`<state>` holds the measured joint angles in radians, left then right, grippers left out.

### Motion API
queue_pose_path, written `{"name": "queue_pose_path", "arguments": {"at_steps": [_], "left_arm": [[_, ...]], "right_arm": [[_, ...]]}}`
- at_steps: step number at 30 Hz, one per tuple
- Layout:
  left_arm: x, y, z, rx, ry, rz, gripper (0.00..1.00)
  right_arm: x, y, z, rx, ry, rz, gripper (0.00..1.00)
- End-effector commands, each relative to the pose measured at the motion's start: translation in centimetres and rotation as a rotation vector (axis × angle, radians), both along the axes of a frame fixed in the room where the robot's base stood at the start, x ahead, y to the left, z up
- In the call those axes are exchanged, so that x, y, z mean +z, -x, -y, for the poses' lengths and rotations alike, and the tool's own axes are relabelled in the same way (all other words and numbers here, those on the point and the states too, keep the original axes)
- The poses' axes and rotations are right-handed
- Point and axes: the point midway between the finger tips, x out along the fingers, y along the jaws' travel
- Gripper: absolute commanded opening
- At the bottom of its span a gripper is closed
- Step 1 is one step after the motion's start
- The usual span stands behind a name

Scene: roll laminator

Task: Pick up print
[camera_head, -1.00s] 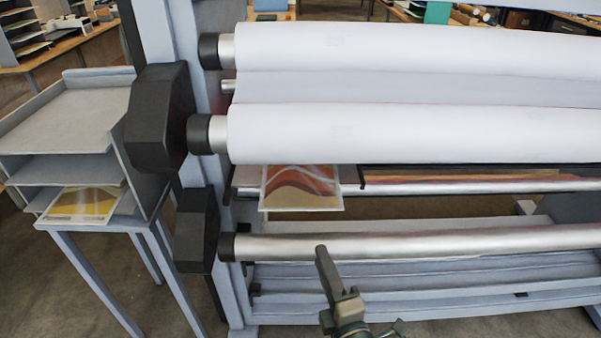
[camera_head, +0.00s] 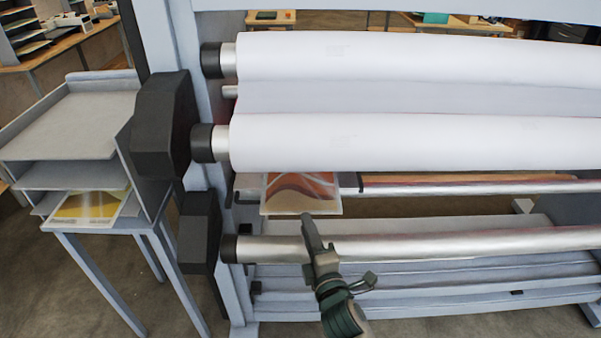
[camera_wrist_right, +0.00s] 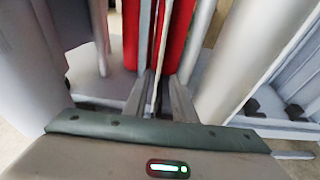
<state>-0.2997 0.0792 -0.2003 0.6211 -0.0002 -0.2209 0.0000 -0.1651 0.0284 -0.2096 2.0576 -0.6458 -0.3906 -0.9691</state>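The print (camera_head: 302,190), with orange, brown and pale wave shapes, sticks out toward me from under the lower white roll, near the left end of the laminator. My right gripper (camera_head: 307,222) is just in front of the print's near edge. In the right wrist view my right gripper (camera_wrist_right: 160,100) shows its two fingers apart, with a thin pale edge, seemingly the print (camera_wrist_right: 157,75), running between them. I cannot tell whether either finger touches it. My left gripper is not in view.
A silver roller (camera_head: 440,247) runs across below the print. Two white rolls (camera_head: 420,142) lie above it. Black end housings (camera_head: 165,125) stand at the left. A grey tiered tray (camera_head: 75,120) on a stand holds another yellowish print (camera_head: 88,208) in its lowest level.

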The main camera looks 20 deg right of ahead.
Motion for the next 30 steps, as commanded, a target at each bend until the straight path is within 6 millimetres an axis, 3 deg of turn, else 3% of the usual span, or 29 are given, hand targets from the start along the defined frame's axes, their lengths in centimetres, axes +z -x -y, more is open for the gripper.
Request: {"name": "queue_pose_path", "arguments": {"at_steps": [4, 17, 30], "left_arm": [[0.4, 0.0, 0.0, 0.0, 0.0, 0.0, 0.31], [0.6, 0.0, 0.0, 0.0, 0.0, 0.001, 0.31], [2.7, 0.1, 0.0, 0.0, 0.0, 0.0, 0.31]], "right_arm": [[0.0, -1.1, 0.0, -0.001, -0.001, 0.0, 0.24], [0.1, -1.5, 0.0, -0.001, 0.0, 0.0, 0.24], [0.6, -6.0, -0.3, -0.001, 0.0, -0.001, 0.24]]}}
